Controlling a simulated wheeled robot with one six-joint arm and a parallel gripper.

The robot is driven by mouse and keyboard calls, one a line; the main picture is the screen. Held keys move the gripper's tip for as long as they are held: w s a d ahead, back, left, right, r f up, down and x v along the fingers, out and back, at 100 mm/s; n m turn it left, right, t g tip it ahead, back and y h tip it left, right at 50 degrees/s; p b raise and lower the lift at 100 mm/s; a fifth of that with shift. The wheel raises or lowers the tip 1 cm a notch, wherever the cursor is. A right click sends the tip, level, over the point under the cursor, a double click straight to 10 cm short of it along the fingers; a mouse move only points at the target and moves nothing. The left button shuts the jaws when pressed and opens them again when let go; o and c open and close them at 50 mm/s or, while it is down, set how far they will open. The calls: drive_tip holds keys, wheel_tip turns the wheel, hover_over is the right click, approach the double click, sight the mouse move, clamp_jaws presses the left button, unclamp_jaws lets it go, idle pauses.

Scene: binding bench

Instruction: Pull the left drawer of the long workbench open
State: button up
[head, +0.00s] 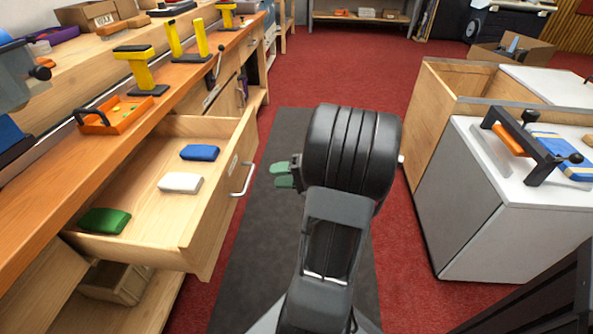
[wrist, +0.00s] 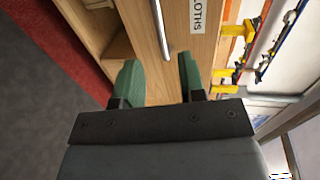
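The workbench (head: 150,100) runs along the left of the head view. Its nearest drawer (head: 215,215) is pulled well out, with blue, white and green folded cloths inside. A silver bar handle (head: 242,180) is on the drawer front; it also shows in the wrist view (wrist: 160,28), beside a label (wrist: 197,14) reading "LOTHS", cut off at the edge. My gripper (head: 282,175) has green fingers and is just right of the handle, with a gap between. In the wrist view my gripper (wrist: 158,70) has its fingers apart and nothing between them; the handle lies beyond the fingertips.
An orange tray (head: 122,113) and yellow clamps (head: 137,68) stand on the bench top. An open shelf with a wooden box (head: 115,282) is under the drawer. A grey-white cabinet (head: 470,190) stands on the right. A dark mat (head: 255,230) covers the floor between.

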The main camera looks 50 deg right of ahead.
drive_tip(key=shift+p+v, duration=0.4)
drive_tip(key=shift+v, duration=2.05)
drive_tip(key=shift+r, duration=0.1)
drive_tip(key=a+r+n+g+h+p, duration=0.4)
drive_tip(key=a+r+p, duration=0.7)
drive_tip(key=r+p, duration=0.4)
drive_tip(key=a+r+n+g+h+p, duration=0.4)
drive_tip(key=a+r+p, duration=0.7)
drive_tip(key=r+p, duration=0.5)
drive_tip(key=s+r+n+h, duration=0.1)
drive_tip(key=n, duration=0.1)
drive_tip(key=shift+a+n+g+h, duration=0.2)
drive_tip(key=shift+n+g+h, duration=0.1)
drive_tip(key=shift+g+h, duration=0.1)
